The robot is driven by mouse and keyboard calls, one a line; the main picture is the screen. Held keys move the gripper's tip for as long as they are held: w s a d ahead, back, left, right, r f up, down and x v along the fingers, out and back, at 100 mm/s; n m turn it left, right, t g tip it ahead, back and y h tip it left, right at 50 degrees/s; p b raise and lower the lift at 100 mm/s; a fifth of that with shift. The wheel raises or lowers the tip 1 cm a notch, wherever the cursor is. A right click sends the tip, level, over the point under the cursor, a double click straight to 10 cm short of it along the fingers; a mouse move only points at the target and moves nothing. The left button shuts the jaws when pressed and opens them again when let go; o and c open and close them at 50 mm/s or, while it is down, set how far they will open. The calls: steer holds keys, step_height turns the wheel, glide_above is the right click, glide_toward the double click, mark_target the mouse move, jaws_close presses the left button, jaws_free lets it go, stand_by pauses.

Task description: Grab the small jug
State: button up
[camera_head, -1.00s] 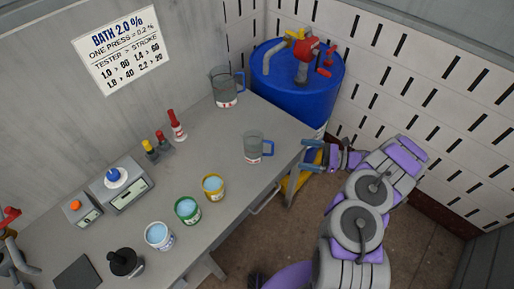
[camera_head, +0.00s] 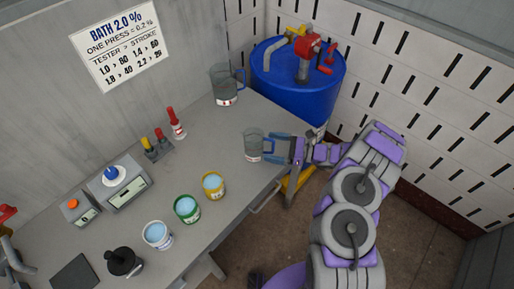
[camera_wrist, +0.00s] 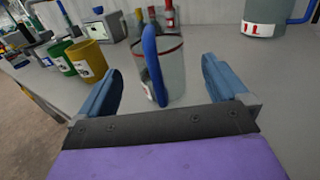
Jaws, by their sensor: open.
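The small jug (camera_head: 252,146) is a clear grey jug with a blue handle, upright on the table near its right edge. My gripper (camera_head: 277,148) is at its right side, level with the handle. In the wrist view the jug (camera_wrist: 172,76) stands ahead, with its blue handle (camera_wrist: 153,62) facing me between the open blue fingers of my gripper (camera_wrist: 160,92). There is a gap between the handle and each finger. A larger jug (camera_head: 224,86) with a blue handle stands farther back; part of it (camera_wrist: 265,18) shows at upper right in the wrist view.
A grey table (camera_head: 205,150) carries white, green (camera_head: 187,209) and yellow buckets (camera_head: 213,185), red and yellow testers (camera_head: 175,123) and a scale (camera_head: 121,184). A blue drum (camera_head: 297,80) stands beyond the table's right end. The tabletop around the small jug is clear.

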mark_target(261, 145)
steer(key=a, duration=0.3)
steer(key=a+b, duration=0.1)
steer(key=shift+w+a, duration=0.25)
steer(key=shift+a, duration=0.15)
steer(key=shift+r, duration=0.1)
steer(key=c, duration=1)
steer(key=shift+c, duration=0.2)
